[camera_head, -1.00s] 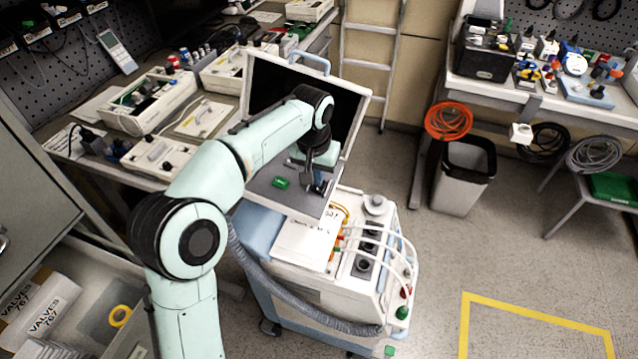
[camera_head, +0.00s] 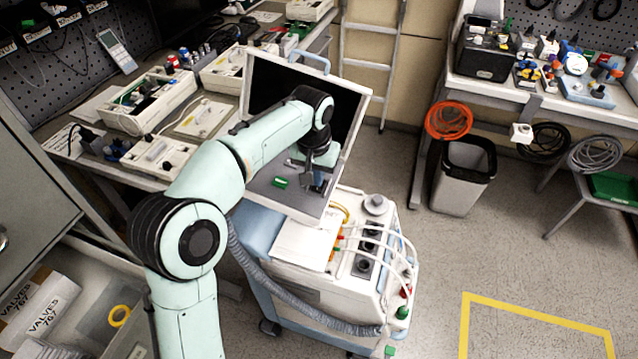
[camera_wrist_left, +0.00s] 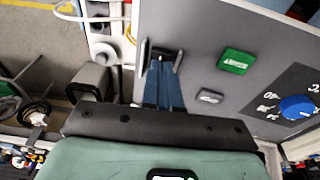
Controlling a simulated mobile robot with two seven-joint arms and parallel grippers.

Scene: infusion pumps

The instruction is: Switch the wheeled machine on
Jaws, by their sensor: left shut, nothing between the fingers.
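The wheeled machine is a white and light-blue cart (camera_head: 300,285) with a raised dark screen (camera_head: 345,105) above a grey panel (camera_head: 262,190). A green switch or button (camera_head: 280,182) sits on the panel; it also shows in the left wrist view (camera_wrist_left: 236,61), with a small grey button (camera_wrist_left: 209,96) and a blue dial knob (camera_wrist_left: 298,107). My left gripper (camera_head: 314,180) is shut and empty over the right part of the panel, right of the green switch in the head view. In the wrist view its fingertips (camera_wrist_left: 163,62) are apart from the switch. Contact with the panel is unclear.
White tubes and connectors (camera_head: 375,250) crowd the cart's right side. A bench with boxed devices (camera_head: 150,105) is at left. A grey bin (camera_head: 463,180) stands at right. Floor right of the cart is open, with a yellow outline (camera_head: 540,322).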

